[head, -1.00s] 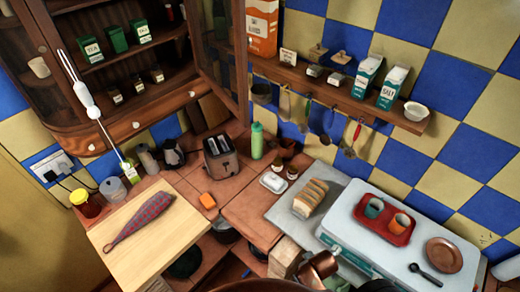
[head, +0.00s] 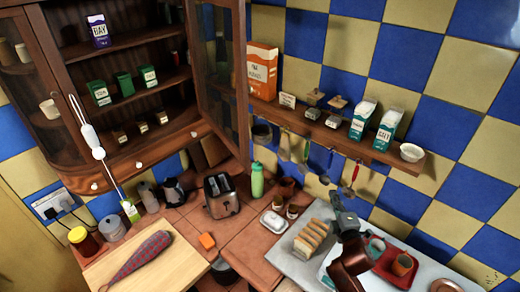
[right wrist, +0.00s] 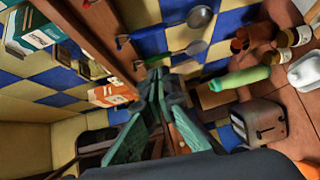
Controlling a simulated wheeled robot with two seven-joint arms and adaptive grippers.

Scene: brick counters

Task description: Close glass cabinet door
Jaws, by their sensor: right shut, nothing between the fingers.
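The wooden wall cabinet (head: 120,55) is at the upper left in the head view. Its glass door (head: 222,75), a dark frame with panes, stands swung open on the right side of the cabinet opening, so the shelves show. My right gripper (head: 338,203) is in front of the bread and below the wall shelf, well to the right of the door and apart from it. It points up. In the right wrist view the fingers (right wrist: 162,85) are shut and empty. My left gripper is not in view.
A wall shelf (head: 330,135) with cartons and hanging utensils runs right of the door. An orange box (head: 262,75) stands close by the door. A toaster (head: 220,195), green bottle (head: 257,180) and bread loaf (head: 312,238) stand on the counter below.

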